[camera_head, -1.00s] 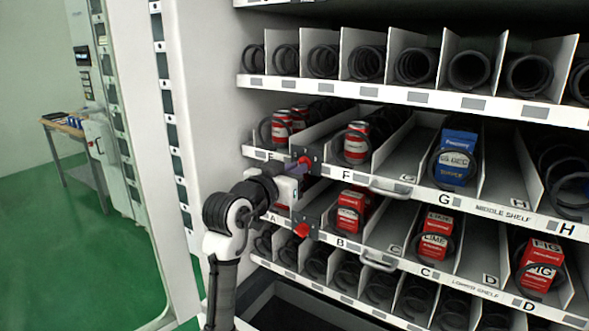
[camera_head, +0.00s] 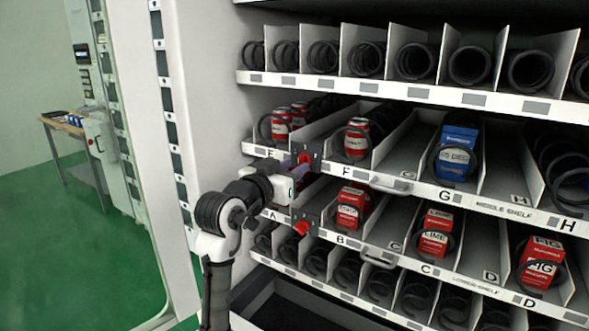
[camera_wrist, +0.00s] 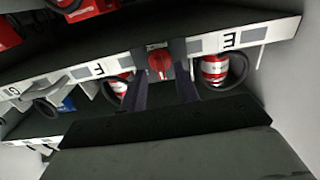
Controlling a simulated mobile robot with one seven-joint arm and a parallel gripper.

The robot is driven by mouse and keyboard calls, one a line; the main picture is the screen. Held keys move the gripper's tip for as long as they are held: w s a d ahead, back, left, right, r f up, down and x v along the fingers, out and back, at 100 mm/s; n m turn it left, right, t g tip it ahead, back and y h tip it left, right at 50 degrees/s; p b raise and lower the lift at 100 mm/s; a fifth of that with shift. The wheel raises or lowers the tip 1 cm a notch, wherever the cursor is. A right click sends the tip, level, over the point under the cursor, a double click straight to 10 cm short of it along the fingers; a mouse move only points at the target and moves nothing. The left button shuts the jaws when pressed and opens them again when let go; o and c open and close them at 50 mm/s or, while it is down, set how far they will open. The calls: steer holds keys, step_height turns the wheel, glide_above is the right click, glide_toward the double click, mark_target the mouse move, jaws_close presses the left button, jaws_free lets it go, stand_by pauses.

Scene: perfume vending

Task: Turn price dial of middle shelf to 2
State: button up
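The middle shelf's price dial (camera_head: 305,158) is a red knob on a black plate at the left of that shelf's front rail, between the labels E and F. In the wrist view the red dial (camera_wrist: 158,63) sits between my two dark fingertips. My gripper (camera_head: 298,172) is right at this dial, its fingers spread on either side of it. In the wrist view my gripper (camera_wrist: 160,66) looks open, with gaps beside the knob; I cannot tell whether a finger touches it. The dial's numbers are not readable. The middle shelf (camera_head: 487,206) is labelled on its rail.
The lower shelf has a similar red dial (camera_head: 302,228) just below my gripper. A handle (camera_head: 390,185) sticks out of the middle rail to the right. Red cans (camera_head: 357,140) and a blue box (camera_head: 457,153) stand behind coils. The white cabinet side (camera_head: 200,100) is close on the left.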

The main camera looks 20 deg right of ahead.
steer(key=b+v, duration=0.3)
steer(key=v, duration=0.9)
steer(key=shift+s+a, duration=0.1)
steer(key=shift+s, duration=0.05)
